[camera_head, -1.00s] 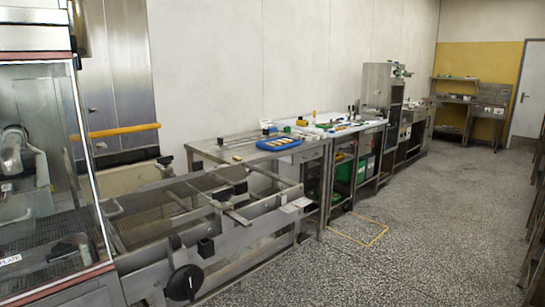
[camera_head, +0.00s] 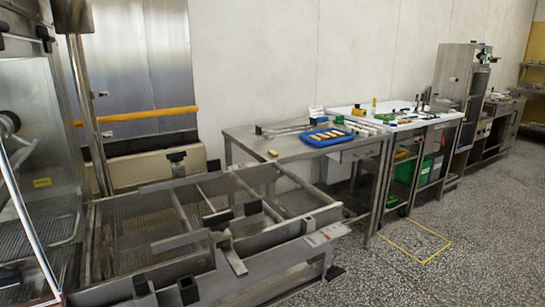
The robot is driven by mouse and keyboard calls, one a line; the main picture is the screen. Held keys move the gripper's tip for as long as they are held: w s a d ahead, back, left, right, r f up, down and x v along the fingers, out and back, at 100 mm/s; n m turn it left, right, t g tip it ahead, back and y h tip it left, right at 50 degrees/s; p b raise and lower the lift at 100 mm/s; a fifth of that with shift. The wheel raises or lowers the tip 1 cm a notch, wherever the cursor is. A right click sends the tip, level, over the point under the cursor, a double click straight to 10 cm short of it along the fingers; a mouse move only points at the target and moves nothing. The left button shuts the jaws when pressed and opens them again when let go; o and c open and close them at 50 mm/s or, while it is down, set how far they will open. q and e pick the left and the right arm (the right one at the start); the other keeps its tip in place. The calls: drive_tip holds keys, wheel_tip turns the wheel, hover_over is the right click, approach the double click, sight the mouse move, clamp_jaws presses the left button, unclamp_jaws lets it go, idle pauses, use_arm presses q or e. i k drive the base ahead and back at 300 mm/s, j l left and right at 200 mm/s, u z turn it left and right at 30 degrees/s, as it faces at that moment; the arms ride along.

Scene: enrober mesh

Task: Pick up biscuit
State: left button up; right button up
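A small tan biscuit (camera_head: 273,153) lies alone on the steel table (camera_head: 240,137), near its left end. A blue tray (camera_head: 308,140) stands on the same table to the right of it, with several tan biscuits (camera_head: 327,135) lying in it. Neither of my grippers shows in the head view. Nothing hides the lone biscuit or the tray, though both are small in the picture.
The steel enrober frame with its mesh (camera_head: 143,232) and cross bars fills the foreground. A glass-sided machine (camera_head: 30,130) stands at the left. A white-topped bench (camera_head: 400,115) with tools adjoins the table. Speckled floor (camera_head: 460,240) is free at the right.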

sight(272, 152)
drive_tip(key=i+l+z, duration=0.45)
drive_tip(key=l, duration=0.25)
drive_tip(key=i+l+z, duration=0.4)
drive_tip(key=l, duration=0.2)
drive_tip(key=i+l, duration=0.15)
drive_tip(key=i, duration=0.25)
drive_tip(key=i+l+z, duration=0.1)
drive_tip(key=i, duration=0.3)
drive_tip(key=i+l, duration=0.25)
drive_tip(key=i, duration=0.15)
drive_tip(key=i+u, duration=0.2)
drive_tip(key=u, duration=0.2)
drive_tip(key=i+u, duration=0.25)
drive_tip(key=u, duration=0.2)
drive_tip(key=i+l+u, duration=0.2)
drive_tip(key=u, duration=0.2)
drive_tip(key=i+l+u, duration=0.1)
drive_tip(key=u, duration=0.35)
drive_tip(key=i+l+u, duration=0.2)
drive_tip(key=u, duration=0.2)
drive_tip(key=i+l+u, duration=0.2)
drive_tip(key=u, duration=0.25)
drive_tip(key=i+l+u, duration=0.2)
drive_tip(key=u, duration=0.25)
drive_tip(key=l+u, duration=0.4)
drive_tip(key=i, duration=0.05)
